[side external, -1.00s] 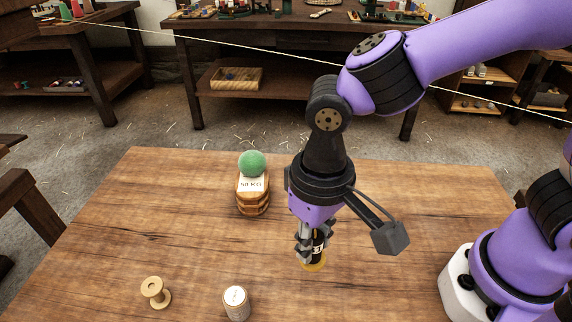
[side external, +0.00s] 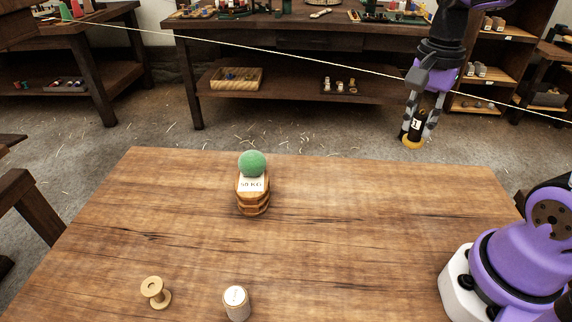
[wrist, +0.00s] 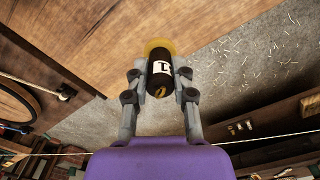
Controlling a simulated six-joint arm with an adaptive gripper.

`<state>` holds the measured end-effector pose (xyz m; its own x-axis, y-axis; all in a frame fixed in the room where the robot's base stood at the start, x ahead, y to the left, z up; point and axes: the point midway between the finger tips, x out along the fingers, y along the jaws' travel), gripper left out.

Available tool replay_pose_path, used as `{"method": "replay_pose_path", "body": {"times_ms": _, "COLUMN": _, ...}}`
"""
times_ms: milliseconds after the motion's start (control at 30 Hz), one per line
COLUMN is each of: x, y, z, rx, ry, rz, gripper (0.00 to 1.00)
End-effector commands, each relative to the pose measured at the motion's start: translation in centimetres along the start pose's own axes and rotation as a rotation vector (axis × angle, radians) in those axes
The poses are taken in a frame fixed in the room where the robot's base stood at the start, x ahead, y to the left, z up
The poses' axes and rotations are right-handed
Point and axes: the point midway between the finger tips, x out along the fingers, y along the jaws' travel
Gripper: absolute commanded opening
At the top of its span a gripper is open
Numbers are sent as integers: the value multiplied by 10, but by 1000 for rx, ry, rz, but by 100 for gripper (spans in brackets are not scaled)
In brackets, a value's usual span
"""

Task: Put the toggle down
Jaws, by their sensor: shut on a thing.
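The toggle (side external: 416,126), a black cylinder with a white lettered label and a yellow lower end, is in my gripper (side external: 417,120). The fingers are shut on its sides, and it hangs roughly upright in the air. In the side view it appears beyond the table's back right edge, against the floor. In the wrist view the toggle (wrist: 160,76) shows between both fingertips (wrist: 160,88), with its yellow end near the line of the table edge. Its exact height is hard to tell.
The wooden table (side external: 340,240) is largely bare. A wooden piece with a white label (side external: 252,195) carries a green ball (side external: 252,163). A wooden spool (side external: 156,292) and a pale cylinder (side external: 237,303) stand near the front. A taut cord (side external: 300,57) crosses behind.

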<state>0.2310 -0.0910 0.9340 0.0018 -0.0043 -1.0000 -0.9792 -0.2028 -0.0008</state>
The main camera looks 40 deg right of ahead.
Motion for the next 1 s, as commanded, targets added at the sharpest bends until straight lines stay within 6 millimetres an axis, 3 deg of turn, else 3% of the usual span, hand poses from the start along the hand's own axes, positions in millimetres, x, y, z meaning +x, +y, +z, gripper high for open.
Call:
{"method": "replay_pose_path", "body": {"times_ms": 100, "x": -1, "y": 17, "z": -20, "rx": 134, "ry": 1, "rz": 0, "gripper": 0}}
{"method": "replay_pose_path", "body": {"times_ms": 267, "x": 3, "y": 31, "z": -34, "rx": 208, "ry": 0, "rz": 2, "gripper": 0}}
{"method": "replay_pose_path", "body": {"times_ms": 700, "x": 62, "y": 87, "z": -113, "rx": 210, "ry": -2, "rz": 2, "gripper": 0}}
{"method": "replay_pose_path", "body": {"times_ms": 867, "x": 70, "y": 94, "z": -123, "rx": 204, "ry": -1, "rz": 1, "gripper": 0}}
{"method": "replay_pose_path", "body": {"times_ms": 1000, "x": 90, "y": 95, "z": -123, "rx": 202, "ry": -4, "rz": 3, "gripper": 0}}
